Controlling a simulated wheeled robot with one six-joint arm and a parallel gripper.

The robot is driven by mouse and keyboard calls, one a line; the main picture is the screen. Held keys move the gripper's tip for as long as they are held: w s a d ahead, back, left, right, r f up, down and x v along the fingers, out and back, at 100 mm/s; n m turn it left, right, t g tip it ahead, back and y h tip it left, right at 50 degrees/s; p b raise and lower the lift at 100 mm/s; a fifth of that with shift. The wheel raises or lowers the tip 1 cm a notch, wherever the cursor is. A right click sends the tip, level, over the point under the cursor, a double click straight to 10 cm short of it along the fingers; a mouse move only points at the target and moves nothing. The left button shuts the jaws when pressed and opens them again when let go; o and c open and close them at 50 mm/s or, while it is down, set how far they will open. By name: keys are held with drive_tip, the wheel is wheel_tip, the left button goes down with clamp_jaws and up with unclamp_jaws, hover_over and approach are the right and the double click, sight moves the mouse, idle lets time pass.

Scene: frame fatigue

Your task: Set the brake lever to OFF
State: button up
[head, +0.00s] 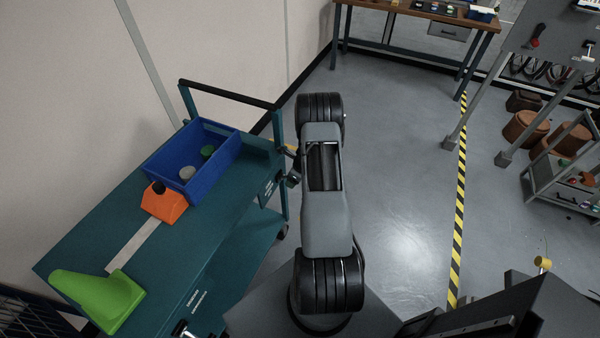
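A teal cart (228,228) stands at left, its right end beside my arm. A dark plate with small pale lettering (269,188) is on that end; the lettering is too small to read. A small yellow-orange bar (291,148) shows between the cart and my arm; I cannot tell whether it is the brake lever. Small dark and grey parts (294,178) show just below it, close to the plate. They may belong to my gripper or to the lever. My arm hides the rest, so the gripper's fingers and the lever's setting cannot be made out.
The cart carries a blue bin (160,160) with small round items, an orange block (164,206) and a green cone (95,292). A black push handle (228,94) rises at its far end. A workbench (400,14) stands at the back. Floor (400,180) is clear right of my arm.

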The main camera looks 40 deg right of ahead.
idle(0.4)
drive_tip(key=o, duration=1.3)
drive_tip(key=shift+r, duration=0.1)
drive_tip(key=v, duration=1.3)
drive_tip(key=shift+r+p, duration=0.35)
drive_tip(key=shift+p, duration=0.05)
